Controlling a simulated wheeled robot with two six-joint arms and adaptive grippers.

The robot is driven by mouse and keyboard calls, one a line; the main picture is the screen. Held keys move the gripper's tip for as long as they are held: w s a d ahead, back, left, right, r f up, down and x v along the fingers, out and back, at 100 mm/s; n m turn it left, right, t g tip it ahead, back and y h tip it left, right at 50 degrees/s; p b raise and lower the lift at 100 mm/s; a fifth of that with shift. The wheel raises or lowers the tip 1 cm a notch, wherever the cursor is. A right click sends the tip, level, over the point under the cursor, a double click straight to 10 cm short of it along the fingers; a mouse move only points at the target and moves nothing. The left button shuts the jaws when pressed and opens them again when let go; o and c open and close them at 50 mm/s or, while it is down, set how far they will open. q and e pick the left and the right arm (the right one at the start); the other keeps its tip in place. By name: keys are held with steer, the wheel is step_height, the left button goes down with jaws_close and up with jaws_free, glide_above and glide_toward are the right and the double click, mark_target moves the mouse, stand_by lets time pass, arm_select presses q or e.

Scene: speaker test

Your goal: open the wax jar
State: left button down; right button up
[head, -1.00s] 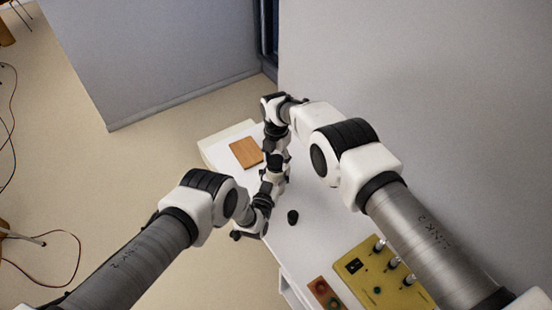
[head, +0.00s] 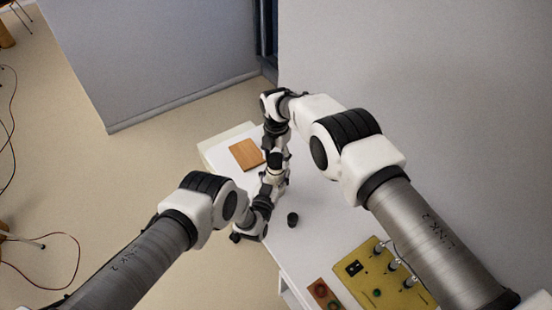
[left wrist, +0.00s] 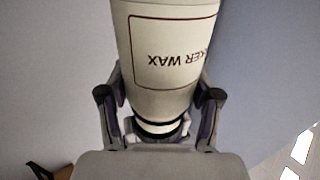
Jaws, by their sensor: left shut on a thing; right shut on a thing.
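The wax jar (left wrist: 165,85) fills the upper middle of the left wrist view. It is cream with a framed label whose lettering, ending in "KER WAX", reads upside down. The fingers of my left gripper (left wrist: 160,105) are on either side of it, shut on it. In the head view the right gripper (head: 275,148) comes from the far side, just above the left gripper (head: 272,183). A dark round part (head: 274,160) shows between them, seemingly the jar's lid, with the right gripper shut on it. Whether lid and jar are apart is too small to tell.
A white table (head: 315,235) runs under both hands. A wooden board (head: 246,154) lies at its far left. A small black cylinder (head: 292,219) stands near the hands. A yellow panel (head: 380,283) with switches and a brown button box (head: 323,293) are nearer. A grey wall stands right.

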mark_target(276, 159)
steer(key=shift+r, duration=0.1)
steer(key=shift+r, duration=2)
arm_select(q)
steer(key=shift+c, duration=0.7)
jaws_free()
steer(key=shift+s, duration=0.1)
steer(key=v, duration=1.2)
